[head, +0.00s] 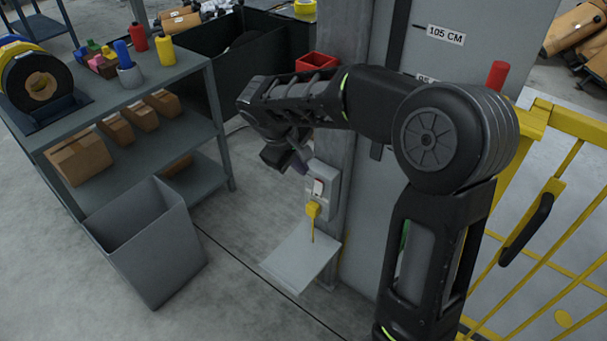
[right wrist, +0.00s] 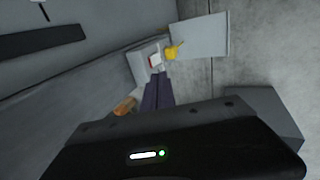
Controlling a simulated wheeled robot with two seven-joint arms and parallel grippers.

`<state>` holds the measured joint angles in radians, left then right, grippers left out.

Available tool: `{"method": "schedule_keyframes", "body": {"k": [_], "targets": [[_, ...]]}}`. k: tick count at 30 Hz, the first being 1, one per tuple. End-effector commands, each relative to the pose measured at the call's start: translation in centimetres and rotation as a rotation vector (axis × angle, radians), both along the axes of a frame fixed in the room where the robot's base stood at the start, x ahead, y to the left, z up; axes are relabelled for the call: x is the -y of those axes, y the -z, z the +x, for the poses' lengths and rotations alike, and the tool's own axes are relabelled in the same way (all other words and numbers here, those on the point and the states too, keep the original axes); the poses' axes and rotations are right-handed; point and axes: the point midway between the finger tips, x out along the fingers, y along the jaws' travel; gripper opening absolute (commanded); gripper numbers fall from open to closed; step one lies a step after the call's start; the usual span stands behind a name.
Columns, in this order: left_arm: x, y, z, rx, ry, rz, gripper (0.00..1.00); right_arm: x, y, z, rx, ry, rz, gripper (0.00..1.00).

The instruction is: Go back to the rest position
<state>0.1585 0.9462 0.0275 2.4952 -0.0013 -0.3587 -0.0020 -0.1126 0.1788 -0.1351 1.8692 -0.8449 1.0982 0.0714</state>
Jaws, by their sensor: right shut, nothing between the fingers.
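My right arm comes in from the lower right in the head view and bends over to the left. My right gripper (head: 299,166) hangs at its end, near the grey switch box on the post, and is partly hidden by my wrist. In the right wrist view its fingers (right wrist: 158,92) are together with nothing between them. A switch box (head: 323,188) with a yellow plug (head: 313,209) is just beyond the fingertips; it also shows in the right wrist view (right wrist: 140,66). I cannot tell whether the fingertips touch it. My left gripper is not in view.
A grey shelf (head: 196,77) with bottles, a tape roll and cardboard boxes stands at the left. A grey bin (head: 150,240) stands before it. A grey panel (head: 301,262) sits below the switch box. A yellow fence (head: 560,215) is at the right. Open floor lies in front.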

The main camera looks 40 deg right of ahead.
Motion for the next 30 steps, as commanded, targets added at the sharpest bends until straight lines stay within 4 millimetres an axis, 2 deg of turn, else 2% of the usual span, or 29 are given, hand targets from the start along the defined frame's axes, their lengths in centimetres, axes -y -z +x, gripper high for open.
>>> {"method": "schedule_keyframes", "body": {"k": [1,6,23,27,29,30], "targets": [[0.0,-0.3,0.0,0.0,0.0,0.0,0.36,-0.1,-0.8,0.0,0.002,0.001,0.001,0.0],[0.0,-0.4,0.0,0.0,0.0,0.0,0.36,-0.3,-1.7,-0.1,-0.001,0.001,0.001,0.0],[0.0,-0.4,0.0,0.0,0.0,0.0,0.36,-0.3,-1.7,-0.1,0.0,0.0,0.0,0.0],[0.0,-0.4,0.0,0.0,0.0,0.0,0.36,-0.9,-1.7,1.1,0.043,-0.023,0.023,0.0],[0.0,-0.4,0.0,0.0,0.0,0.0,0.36,-1.8,-1.4,2.1,0.085,-0.043,0.058,0.0],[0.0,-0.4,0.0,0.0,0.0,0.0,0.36,-2.9,-1.0,2.9,0.118,-0.06,0.095,0.0]]}}
